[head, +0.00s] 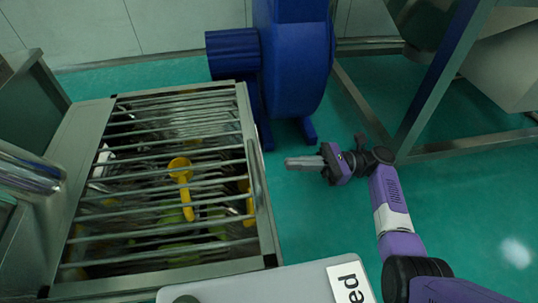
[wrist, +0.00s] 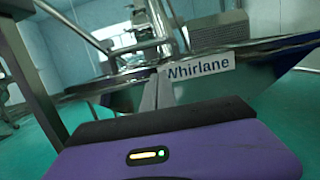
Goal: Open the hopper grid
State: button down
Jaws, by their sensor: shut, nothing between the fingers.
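The hopper grid (head: 137,204) is a metal frame with several parallel bars and lies flat over the hopper at the left of the head view. A handle (head: 255,166) runs along its right edge. Yellow and green items show beneath the bars. My gripper (head: 290,163) is shut and empty, to the right of the grid's handle and apart from it, its fingers pointing left.
A blue motor housing (head: 293,60) stands behind the grid. A metal frame (head: 430,90) stands at the right. A grey panel with a label (head: 240,290) is at the front. Green floor (head: 305,210) lies open around my gripper.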

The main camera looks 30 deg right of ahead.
jog(key=w+a+r+b, duration=0.1)
jog(key=w+a+r, duration=0.1)
jog(key=a+r, duration=0.2)
jog(key=a, duration=0.2)
jog(key=shift+a+r, duration=0.15)
jog(key=shift+a, duration=0.2)
jog(key=shift+w+r, duration=0.1)
